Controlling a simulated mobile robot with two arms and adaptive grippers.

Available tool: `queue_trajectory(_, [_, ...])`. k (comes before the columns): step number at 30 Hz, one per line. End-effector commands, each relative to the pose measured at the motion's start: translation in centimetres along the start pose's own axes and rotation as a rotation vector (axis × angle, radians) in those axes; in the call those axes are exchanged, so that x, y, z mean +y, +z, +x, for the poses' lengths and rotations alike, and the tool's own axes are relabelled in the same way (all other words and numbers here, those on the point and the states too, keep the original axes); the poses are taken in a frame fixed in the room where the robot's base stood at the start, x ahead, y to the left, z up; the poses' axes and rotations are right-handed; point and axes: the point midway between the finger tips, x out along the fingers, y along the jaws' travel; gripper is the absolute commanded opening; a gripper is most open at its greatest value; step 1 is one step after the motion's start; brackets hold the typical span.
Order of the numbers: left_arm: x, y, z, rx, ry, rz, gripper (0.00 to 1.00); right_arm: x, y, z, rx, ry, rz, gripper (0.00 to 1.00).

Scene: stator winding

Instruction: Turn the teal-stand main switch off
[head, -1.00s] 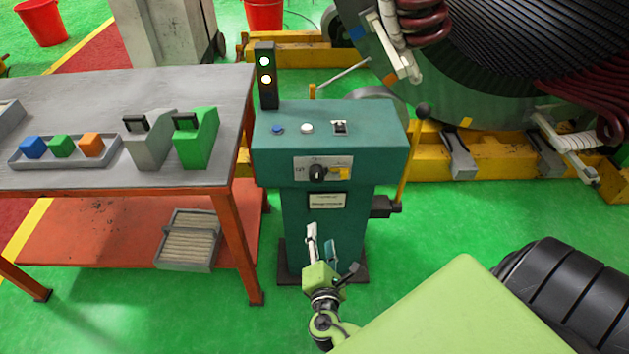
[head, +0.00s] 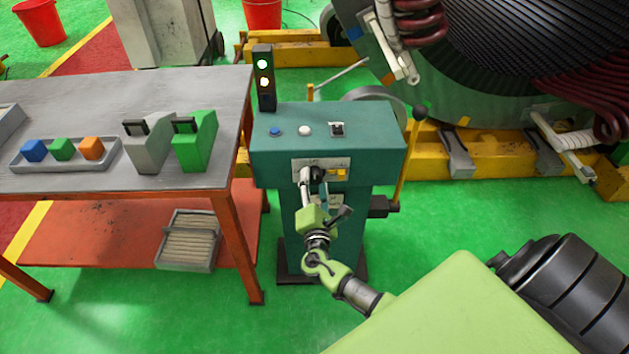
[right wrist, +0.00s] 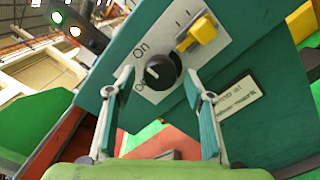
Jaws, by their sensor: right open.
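The teal stand (head: 355,155) stands in the middle of the head view. On its front plate is a black round switch knob (head: 319,172), partly behind a fingertip there. The knob also shows in the right wrist view (right wrist: 162,72), beside an "On" label and a second label partly hidden by a finger. A white mark is on the knob's left side. My right gripper (head: 314,187) is open and empty in front of the plate. In the right wrist view its fingers (right wrist: 160,84) stand on either side of the knob; contact is unclear. My left gripper is not in view.
A yellow switch (right wrist: 200,30) sits close to the knob. A signal light (head: 264,80) stands on the stand's left, with two lamps lit. A workbench (head: 180,90) with a tray and blocks is at left. A large stator (head: 450,130) stands behind at right.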

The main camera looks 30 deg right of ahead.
Motion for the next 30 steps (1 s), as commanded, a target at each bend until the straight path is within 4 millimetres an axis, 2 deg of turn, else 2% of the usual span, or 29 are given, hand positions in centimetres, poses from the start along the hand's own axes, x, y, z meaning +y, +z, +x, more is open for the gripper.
queue_trajectory(4, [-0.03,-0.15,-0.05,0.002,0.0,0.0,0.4,-0.02,0.03,0.76,-0.001,-0.001,0.001,0.48])
queue_trajectory(11, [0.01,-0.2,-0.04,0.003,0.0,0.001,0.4,-0.04,0.02,0.83,0.0,-0.001,0.001,0.48])
queue_trajectory(12, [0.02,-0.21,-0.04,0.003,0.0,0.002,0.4,-0.04,0.02,0.82,0.0,-0.001,0.001,0.46])
queue_trajectory(16, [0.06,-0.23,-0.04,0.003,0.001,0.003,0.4,-0.04,0.02,0.81,0.0,-0.001,0.001,0.12])
queue_trajectory(17, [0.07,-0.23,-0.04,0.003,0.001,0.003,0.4,-0.04,0.02,0.8,0.0,-0.001,0.001,0.1])
queue_trajectory(30, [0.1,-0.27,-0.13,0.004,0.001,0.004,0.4,-0.04,0.03,0.8,0.0,-0.001,-0.067,0.1])
